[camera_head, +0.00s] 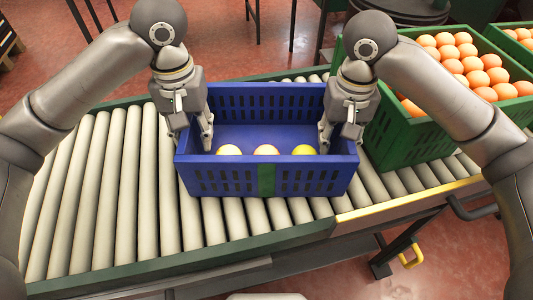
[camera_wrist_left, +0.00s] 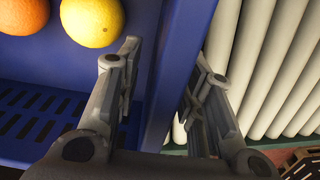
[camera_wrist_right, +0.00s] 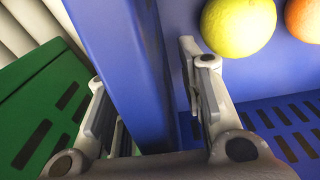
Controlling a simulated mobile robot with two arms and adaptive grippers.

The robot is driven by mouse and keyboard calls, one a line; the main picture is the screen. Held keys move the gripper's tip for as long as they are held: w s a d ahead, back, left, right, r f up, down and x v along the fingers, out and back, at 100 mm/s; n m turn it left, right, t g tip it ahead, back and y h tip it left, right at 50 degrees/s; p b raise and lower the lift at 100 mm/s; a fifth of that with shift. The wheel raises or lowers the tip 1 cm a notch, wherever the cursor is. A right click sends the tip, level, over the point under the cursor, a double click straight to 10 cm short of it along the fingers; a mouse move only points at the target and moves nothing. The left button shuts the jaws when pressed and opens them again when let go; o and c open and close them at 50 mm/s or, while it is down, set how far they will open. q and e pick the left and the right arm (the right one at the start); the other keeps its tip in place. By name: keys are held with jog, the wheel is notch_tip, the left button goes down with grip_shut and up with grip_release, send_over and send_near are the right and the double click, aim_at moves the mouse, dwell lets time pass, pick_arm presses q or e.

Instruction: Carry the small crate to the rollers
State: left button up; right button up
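The small blue crate (camera_head: 219,178) sits on the grey rollers (camera_head: 104,190), upright, with three fruits in a row inside it: a pale yellow-orange one (camera_head: 229,150), an orange one (camera_head: 266,150) and a yellow one (camera_head: 304,150). My left gripper (camera_head: 194,138) straddles the crate's left wall, one finger inside and one outside. In the left wrist view its fingers stand apart with gaps beside the wall (camera_wrist_left: 172,75). My right gripper (camera_head: 341,136) straddles the right wall the same way. In the right wrist view its fingers stand apart around that wall (camera_wrist_right: 125,70).
A green crate (camera_head: 408,150) full of oranges stands close to the right of the blue crate. Another green crate (camera_head: 506,38) is at the far right. Rollers to the left of the blue crate are empty.

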pick_arm(q)
notch_tip(320, 180, up, 9)
jog(key=shift+r, duration=0.4)
pick_arm(e)
jog(key=shift+r, duration=0.15)
notch_tip(320, 180, up, 12)
jog(key=shift+f, duration=0.1)
dwell(0.7)
